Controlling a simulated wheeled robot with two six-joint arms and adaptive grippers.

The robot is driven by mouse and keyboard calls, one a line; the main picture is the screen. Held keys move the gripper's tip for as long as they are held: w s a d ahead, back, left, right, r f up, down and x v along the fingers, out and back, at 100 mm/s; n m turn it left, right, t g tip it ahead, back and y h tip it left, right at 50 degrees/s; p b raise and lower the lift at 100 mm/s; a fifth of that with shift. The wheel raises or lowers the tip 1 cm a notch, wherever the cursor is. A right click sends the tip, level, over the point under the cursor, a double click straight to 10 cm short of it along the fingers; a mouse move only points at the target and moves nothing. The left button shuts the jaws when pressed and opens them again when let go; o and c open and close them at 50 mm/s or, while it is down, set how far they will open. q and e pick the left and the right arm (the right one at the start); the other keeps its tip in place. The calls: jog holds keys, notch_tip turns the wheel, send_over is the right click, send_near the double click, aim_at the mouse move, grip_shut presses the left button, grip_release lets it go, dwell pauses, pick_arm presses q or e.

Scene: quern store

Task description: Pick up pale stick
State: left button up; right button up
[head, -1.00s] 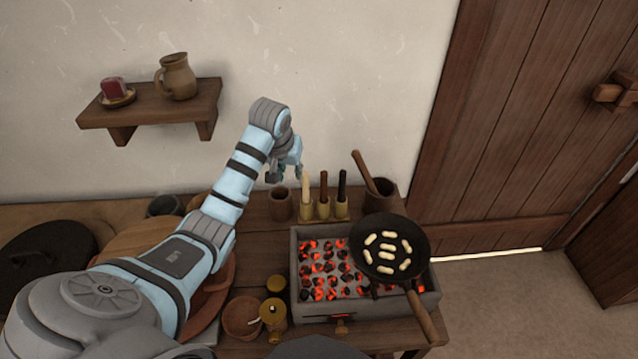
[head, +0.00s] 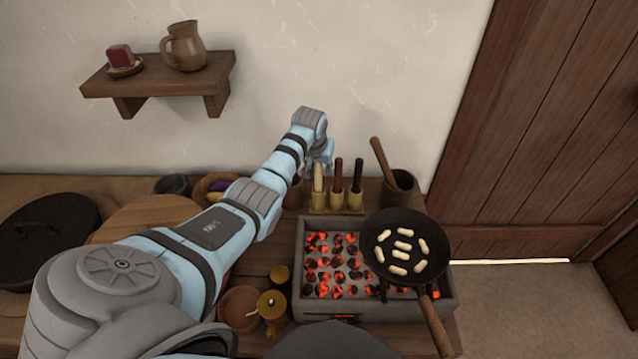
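The pale stick (head: 318,181) stands upright in the leftmost cup of a small wooden holder (head: 337,209). A brown stick (head: 337,177) and a black stick (head: 357,176) stand in the other cups to its right. My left gripper (head: 318,166) reaches in from the left, close to the top of the pale stick and overlapping it in the picture. Its fingers are small and partly hidden, so I cannot tell their opening or whether they touch the stick. My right gripper is not in view.
A brazier of glowing coals (head: 312,312) stands in front of the holder, with a pan (head: 388,228) over its right side. A pot with a wooden handle (head: 402,190) stands right of the holder. A wall shelf (head: 160,85) bears a jug (head: 186,47).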

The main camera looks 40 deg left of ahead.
pick_arm(q)
jog(key=shift+r, duration=0.15)
grip_shut()
